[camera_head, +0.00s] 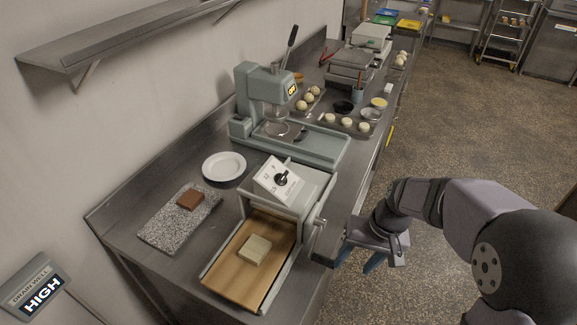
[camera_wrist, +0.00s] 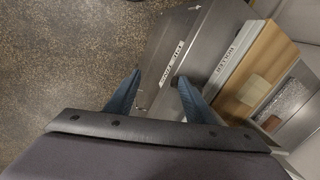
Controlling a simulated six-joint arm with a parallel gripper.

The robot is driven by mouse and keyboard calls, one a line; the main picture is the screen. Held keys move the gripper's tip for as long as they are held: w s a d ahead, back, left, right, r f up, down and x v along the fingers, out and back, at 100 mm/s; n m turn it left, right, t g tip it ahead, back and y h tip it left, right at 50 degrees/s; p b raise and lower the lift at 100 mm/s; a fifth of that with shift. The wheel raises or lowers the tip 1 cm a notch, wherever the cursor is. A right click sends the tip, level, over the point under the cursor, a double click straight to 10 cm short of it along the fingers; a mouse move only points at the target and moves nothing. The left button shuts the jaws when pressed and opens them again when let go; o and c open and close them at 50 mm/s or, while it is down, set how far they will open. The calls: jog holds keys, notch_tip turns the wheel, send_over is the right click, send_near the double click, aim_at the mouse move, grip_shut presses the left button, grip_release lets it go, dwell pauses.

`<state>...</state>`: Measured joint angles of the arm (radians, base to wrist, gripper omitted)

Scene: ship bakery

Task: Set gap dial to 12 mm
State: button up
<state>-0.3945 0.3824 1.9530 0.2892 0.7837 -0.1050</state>
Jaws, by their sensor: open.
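The gap dial (camera_head: 281,179) is a black knob on a slanted white plate (camera_head: 275,186) atop the grey dough sheeter (camera_head: 310,190). Its marks are too small to read in the head view. The dial is not clearly visible in the wrist view. My gripper (camera_head: 358,260) is open and empty, beyond the counter's right edge, to the right of and lower in the picture than the dial. In the wrist view its two blue fingers are spread (camera_wrist: 160,82), with the sheeter's labelled side and a dark knob-like part (camera_wrist: 179,80) near the right finger.
A pale dough block (camera_head: 255,249) lies on the sheeter's wooden bed (camera_head: 232,272). A side handle (camera_head: 319,222) sticks out toward my arm. A press (camera_head: 268,105) with a raised lever stands behind. A white plate (camera_head: 224,166) and granite slab (camera_head: 165,228) are left.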

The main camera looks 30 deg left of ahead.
aim_at(284, 174)
jog(key=w+a+r+n+y, duration=0.1)
jog(key=w+a+r, duration=0.2)
jog(key=w+a+r+n+y, duration=0.1)
jog(key=w+a+r, duration=0.1)
jog(key=a+r, duration=0.1)
jog(key=w+a+r+n+t+y, duration=0.1)
jog(key=w+a+r+n, duration=0.1)
jog(key=w+a+r, duration=0.1)
jog(key=shift+w+a+r+y, duration=0.2)
jog(key=shift+a+r, duration=0.05)
jog(key=shift+a, duration=0.35)
jog(key=shift+w+a+r+y, duration=0.15)
jog(key=shift+a+r+y, duration=0.05)
jog(key=shift+a, duration=0.35)
jog(key=a+r+n+y, duration=0.2)
jog(key=a+r+n, duration=0.3)
jog(key=r+n, duration=0.3)
jog(key=n, duration=0.2)
jog(key=shift+s+a+r+n+g+y, duration=0.2)
jog(key=shift+s+n+g+y, duration=0.1)
jog(key=shift+y, duration=0.1)
jog(key=p+x, duration=0.3)
jog(key=x, duration=0.2)
jog(key=shift+a+f, duration=0.1)
jog(key=shift+a, duration=0.05)
jog(key=shift+p+x, duration=0.3)
jog(key=shift+x, duration=0.65)
jog(key=shift+w, duration=0.1)
